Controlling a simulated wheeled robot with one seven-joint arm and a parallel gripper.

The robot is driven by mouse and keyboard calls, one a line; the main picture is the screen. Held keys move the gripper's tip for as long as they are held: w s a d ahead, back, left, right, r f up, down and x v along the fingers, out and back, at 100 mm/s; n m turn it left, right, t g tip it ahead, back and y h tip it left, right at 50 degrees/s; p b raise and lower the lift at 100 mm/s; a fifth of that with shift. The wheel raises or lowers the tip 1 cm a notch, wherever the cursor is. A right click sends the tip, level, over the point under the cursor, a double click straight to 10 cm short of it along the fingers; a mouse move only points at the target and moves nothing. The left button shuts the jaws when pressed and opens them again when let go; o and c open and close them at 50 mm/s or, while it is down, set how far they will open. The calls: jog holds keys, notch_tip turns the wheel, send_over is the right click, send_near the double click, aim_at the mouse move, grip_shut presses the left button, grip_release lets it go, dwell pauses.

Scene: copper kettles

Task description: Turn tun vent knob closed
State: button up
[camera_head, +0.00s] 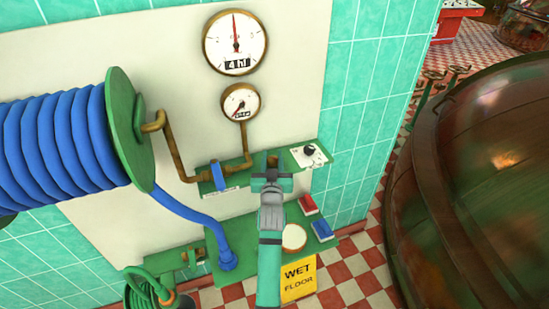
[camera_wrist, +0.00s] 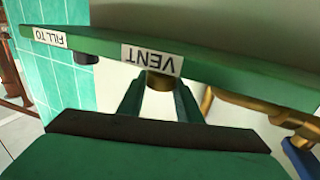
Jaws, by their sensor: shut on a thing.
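The vent knob is a small brass-coloured round piece (camera_wrist: 160,81) under the edge of the green panel shelf, beside the white VENT label (camera_wrist: 152,60). In the wrist view my gripper (camera_wrist: 160,95) has one finger on each side of the knob and is shut on it. In the head view my gripper (camera_head: 272,174) reaches up to the green shelf (camera_head: 296,158) from below and hides most of the knob. How far the knob is turned cannot be told.
A black knob (camera_head: 309,150) sits right of my gripper, and a blue valve handle (camera_head: 217,175) on brass pipe sits left. Two gauges (camera_head: 235,42) hang above. A blue hose reel (camera_head: 60,142) is at left, a large copper vessel (camera_head: 490,190) at right, a yellow wet-floor sign (camera_head: 298,279) below.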

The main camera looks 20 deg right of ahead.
jog(key=shift+d+m+g+h, duration=0.1)
jog(key=shift+m+g+h, duration=1.1)
jog(key=shift+h, duration=0.8)
jog(key=shift+s+d+m+g+h, duration=0.1)
jog(key=shift+d+m+g+h, duration=0.1)
jog(key=shift+m+h, duration=0.3)
jog(key=shift+s+d+m+g+h, duration=0.1)
jog(key=shift+m+g+h, duration=0.1)
jog(key=shift+m+h, duration=0.25)
jog(key=shift+m+g+h, duration=0.35)
jog(key=shift+g+h, duration=0.05)
jog(key=shift+h, duration=0.05)
jog(key=o, duration=1)
jog(key=shift+o, duration=0.2)
jog(key=shift+w+a, duration=0.1)
jog(key=shift+a, duration=0.25)
jog(key=v, duration=1)
jog(key=shift+s+r, duration=0.2)
jog(key=shift+s, duration=0.15)
